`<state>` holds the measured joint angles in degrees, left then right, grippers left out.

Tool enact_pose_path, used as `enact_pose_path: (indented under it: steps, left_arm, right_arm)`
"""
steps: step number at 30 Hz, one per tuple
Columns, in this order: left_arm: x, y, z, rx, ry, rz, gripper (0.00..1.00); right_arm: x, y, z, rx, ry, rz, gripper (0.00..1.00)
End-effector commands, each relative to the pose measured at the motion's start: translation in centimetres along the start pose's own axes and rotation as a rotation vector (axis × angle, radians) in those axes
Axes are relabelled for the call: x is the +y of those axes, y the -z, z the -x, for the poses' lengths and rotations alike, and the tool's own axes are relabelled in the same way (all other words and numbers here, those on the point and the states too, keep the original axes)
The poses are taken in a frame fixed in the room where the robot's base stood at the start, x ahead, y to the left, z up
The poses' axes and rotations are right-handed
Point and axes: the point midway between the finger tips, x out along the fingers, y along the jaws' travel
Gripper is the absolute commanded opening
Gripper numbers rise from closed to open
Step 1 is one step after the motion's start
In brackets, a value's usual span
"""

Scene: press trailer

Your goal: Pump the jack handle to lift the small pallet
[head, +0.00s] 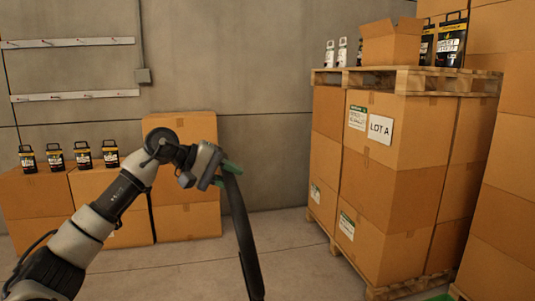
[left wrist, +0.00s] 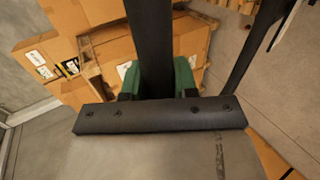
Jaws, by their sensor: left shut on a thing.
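The jack handle (head: 243,235) is a long dark bar in the middle of the head view, running from my left gripper down to the bottom edge. My left gripper (head: 226,173) is shut on the upper part of the handle, with green fingertips against it. In the left wrist view, the green fingertips (left wrist: 158,80) stand on both sides of the dark handle (left wrist: 151,45). The jack's base and forks are out of the head view. My right gripper is not in view.
Stacked boxes (head: 385,190) with a pallet (head: 405,80) on top stand at the right. More boxes (head: 185,190) stand by the back wall, with several black containers (head: 83,153) on the left ones. Grey floor (head: 290,260) is clear between.

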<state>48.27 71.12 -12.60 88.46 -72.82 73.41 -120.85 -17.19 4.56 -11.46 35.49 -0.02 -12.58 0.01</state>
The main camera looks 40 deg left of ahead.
Motion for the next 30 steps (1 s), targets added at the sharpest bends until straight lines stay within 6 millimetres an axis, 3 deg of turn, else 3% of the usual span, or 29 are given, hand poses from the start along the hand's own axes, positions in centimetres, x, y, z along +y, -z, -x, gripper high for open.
enact_pose_path:
  steps: [1,8,15,19,26,27,30]
  left_arm:
    - [1.4,0.0,-0.5,-0.004,0.002,0.001,0.00]
    - [4.4,-0.1,-4.8,-0.006,0.000,0.002,0.00]
    - [8.0,-0.1,-10.4,-0.005,0.000,0.000,0.00]
    - [8.8,0.0,-12.3,-0.001,0.001,0.000,0.00]
    - [8.8,0.1,-12.6,0.005,-0.002,-0.001,0.00]
    - [8.8,0.1,-12.5,0.005,-0.002,-0.001,0.32]
    - [8.8,0.1,-12.5,0.004,-0.002,-0.001,0.47]
  right_arm:
    - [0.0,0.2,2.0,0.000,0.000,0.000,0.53]
    - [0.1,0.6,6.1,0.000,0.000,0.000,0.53]
    - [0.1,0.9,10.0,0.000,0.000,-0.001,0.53]
    - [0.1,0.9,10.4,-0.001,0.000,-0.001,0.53]
    - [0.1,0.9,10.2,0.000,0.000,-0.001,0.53]
    - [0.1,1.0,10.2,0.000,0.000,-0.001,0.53]
    - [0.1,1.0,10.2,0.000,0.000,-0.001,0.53]
